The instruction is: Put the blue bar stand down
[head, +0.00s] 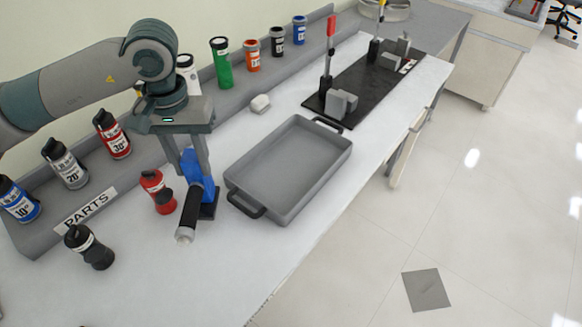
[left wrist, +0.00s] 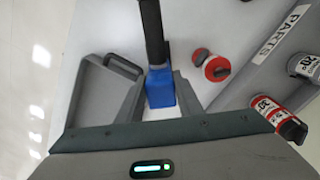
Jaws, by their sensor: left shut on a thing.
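The blue bar stand (head: 203,168) has a blue upright block, a dark foot and a black bar with a pale tip that points toward the table's front. My left gripper (head: 193,163) points down from above and is shut on its blue block. The left wrist view shows the blue block (left wrist: 160,88) between the fingers (left wrist: 159,95), with the black bar running away from it. The stand is at or just above the white table (head: 245,275); I cannot tell whether its foot touches. My right gripper is out of view.
A grey tray (head: 240,187) lies close to the right of the stand. A red bottle (head: 158,192) stands close to its left, and a black bottle (head: 90,248) farther left. The PARTS rack (head: 85,208) with several bottles runs behind. The table's front is clear.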

